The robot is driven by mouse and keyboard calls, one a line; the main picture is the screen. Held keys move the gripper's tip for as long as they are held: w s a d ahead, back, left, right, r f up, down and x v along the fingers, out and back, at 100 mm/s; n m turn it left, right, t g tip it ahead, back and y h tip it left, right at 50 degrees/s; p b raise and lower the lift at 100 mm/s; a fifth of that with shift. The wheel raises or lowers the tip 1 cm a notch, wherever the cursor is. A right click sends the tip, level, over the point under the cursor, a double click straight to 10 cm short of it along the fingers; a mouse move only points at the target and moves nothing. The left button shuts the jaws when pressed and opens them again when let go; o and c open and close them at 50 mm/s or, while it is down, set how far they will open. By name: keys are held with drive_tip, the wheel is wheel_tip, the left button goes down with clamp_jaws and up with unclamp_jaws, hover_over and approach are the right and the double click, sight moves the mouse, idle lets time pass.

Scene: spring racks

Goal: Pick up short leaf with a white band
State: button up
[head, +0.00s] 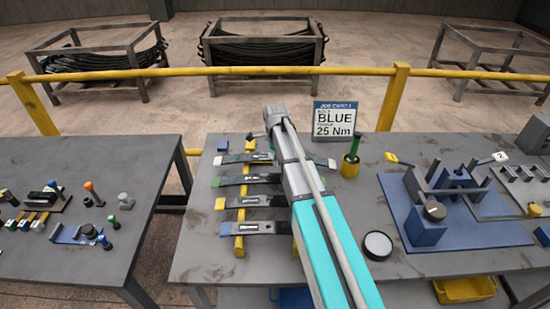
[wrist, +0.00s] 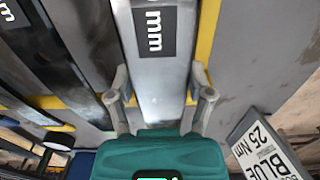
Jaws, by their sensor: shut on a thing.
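The short leaf with a white band (head: 233,158) is a flat, dark grey strip at the back of a row of leaves on the middle table. Its white end shows at the left, and my arm hides its middle. My gripper (wrist: 162,98) has one finger along each long edge of a grey leaf with a black "mm" label, and is shut on it. In the head view my arm's end reaches over the white-banded leaf. I cannot tell whether the leaf is clear of its supports.
Below it lie leaves with a green end (head: 216,182), a yellow end (head: 220,203) and a blue end (head: 227,229), across yellow bars (head: 239,246). A job card (head: 334,121) reading "BLUE 25 Nm" and a green-handled tool in a yellow cup (head: 350,169) stand close to the right.

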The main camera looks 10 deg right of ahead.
drive_tip(key=shift+r+p, duration=0.6)
drive_tip(key=shift+r, duration=0.3)
drive_tip(key=s+d+r+p, duration=0.6)
drive_tip(key=s+r+p, duration=0.4)
drive_tip(key=s, duration=0.2)
drive_tip(key=shift+s+d, duration=0.15)
drive_tip(key=shift+s, duration=0.1)
drive_tip(key=shift+f, duration=0.1)
drive_tip(key=shift+f+b, duration=0.65)
drive_tip(key=shift+b, duration=0.1)
drive_tip(key=shift+s, duration=0.25)
